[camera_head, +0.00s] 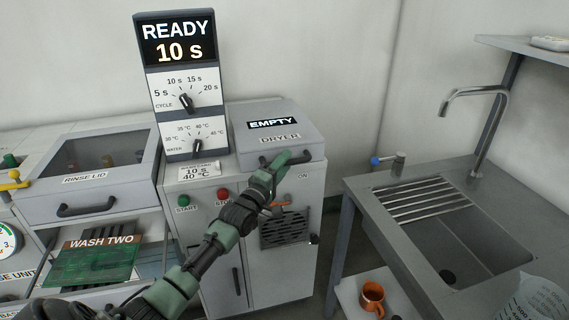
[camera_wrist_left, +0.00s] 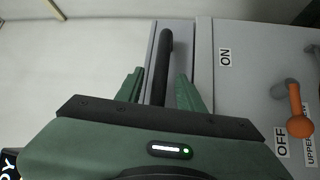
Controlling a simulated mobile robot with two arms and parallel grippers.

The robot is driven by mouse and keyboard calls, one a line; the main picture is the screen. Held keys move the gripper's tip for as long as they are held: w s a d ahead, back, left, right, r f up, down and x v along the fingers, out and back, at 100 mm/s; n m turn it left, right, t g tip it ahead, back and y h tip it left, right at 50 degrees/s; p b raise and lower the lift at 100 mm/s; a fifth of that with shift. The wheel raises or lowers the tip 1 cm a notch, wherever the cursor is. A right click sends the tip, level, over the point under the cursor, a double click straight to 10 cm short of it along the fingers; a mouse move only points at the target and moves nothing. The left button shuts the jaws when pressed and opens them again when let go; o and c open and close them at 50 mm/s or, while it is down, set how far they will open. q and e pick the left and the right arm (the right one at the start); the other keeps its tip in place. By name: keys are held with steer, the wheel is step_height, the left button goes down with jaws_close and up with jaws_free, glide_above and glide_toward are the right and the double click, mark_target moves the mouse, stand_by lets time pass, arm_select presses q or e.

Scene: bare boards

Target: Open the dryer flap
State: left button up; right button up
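The dryer flap (camera_head: 310,132) is the grey lid marked "EMPTY" and "DRYER" on top of the cabinet right of the dial panel. It lies shut. Its black bar handle (camera_wrist_left: 165,48) runs along the front edge. My left gripper (camera_head: 279,163) is at this handle. In the left wrist view, its green fingers (camera_wrist_left: 160,85) stand apart on either side of the bar, with a visible gap on each side. The gripper's fingers partly hide the handle in the head view. My right gripper is not in view.
Below the flap are an orange lever (camera_wrist_left: 298,112) by ON/OFF labels and a dark vent grille (camera_head: 286,228). The dial panel (camera_head: 186,100) stands close left of the flap. A sink (camera_head: 470,250) with a tap is at right, beyond a floor gap. The wall is behind.

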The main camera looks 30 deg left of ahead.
arm_select(q)
steer(key=shift+w, duration=0.25)
jaws_close()
stand_by(1.4)
